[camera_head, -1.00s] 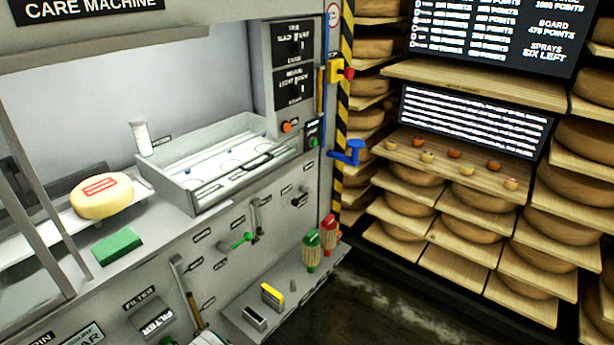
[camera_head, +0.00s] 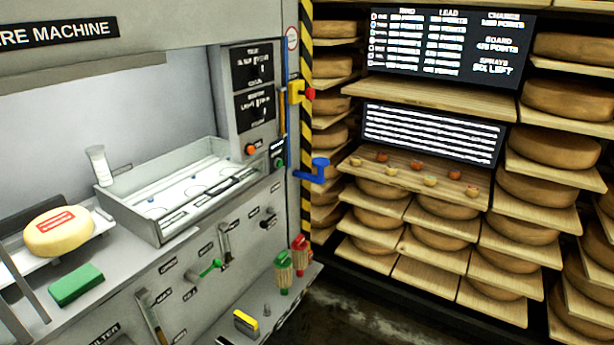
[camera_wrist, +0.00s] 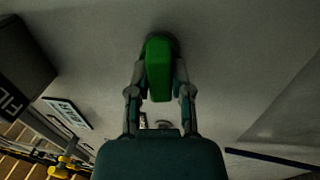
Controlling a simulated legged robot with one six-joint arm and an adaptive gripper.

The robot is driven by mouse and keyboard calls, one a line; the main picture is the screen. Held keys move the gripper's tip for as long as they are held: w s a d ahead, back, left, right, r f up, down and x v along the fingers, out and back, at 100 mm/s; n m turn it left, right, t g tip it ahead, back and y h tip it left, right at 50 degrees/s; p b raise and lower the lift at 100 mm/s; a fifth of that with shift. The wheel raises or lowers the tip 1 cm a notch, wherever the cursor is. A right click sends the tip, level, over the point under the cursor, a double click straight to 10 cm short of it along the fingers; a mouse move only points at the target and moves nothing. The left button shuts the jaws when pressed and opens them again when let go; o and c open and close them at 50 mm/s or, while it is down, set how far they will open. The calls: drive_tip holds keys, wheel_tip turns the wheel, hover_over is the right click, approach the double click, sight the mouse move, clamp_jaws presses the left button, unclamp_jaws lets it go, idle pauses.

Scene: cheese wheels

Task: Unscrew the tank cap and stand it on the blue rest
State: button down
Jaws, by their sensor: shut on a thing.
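In the wrist view my gripper (camera_wrist: 159,85) is shut on a rounded green piece (camera_wrist: 160,70), with one finger on each side of it. The green piece is in front of a plain grey surface; I cannot tell whether it touches it or whether it is the tank cap. My gripper does not show in the head view. A blue bracket (camera_head: 318,170), the likely blue rest, sticks out by the striped post at the machine's right edge. No cap shows on it.
The machine front carries a green lever (camera_head: 210,268) and an open tray (camera_head: 165,225). A cheese wheel (camera_head: 58,232) and a green block (camera_head: 76,285) lie on the left ledge. Red and green handled tools (camera_head: 292,268) stand low. Shelves of cheese (camera_head: 430,240) fill the right.

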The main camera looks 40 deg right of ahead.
drive_tip(key=shift+r+v, duration=0.1)
drive_tip(key=shift+v, duration=0.8)
drive_tip(key=shift+r+v, duration=0.15)
drive_tip(key=shift+v, duration=0.7)
drive_tip(key=shift+v, duration=1.45)
drive_tip(key=shift+r, duration=0.3)
drive_tip(key=w+d+r+m+h, duration=0.1)
drive_tip(key=w+d+r+h, duration=0.1)
drive_tip(key=d+r, duration=0.65)
drive_tip(key=w+d+r+m+h, duration=0.1)
drive_tip(key=w+d+r+h, duration=0.15)
drive_tip(key=r, duration=1.15)
drive_tip(key=s+d+r+m, duration=0.1)
drive_tip(key=s+d+r, duration=0.35)
drive_tip(key=r, duration=0.35)
drive_tip(key=s+f, duration=0.3)
drive_tip(key=f, duration=0.2)
drive_tip(key=shift+s+d+f+t+h, duration=0.2)
drive_tip(key=shift+s+f+t+h, duration=0.1)
drive_tip(key=shift+t+h, duration=0.15)
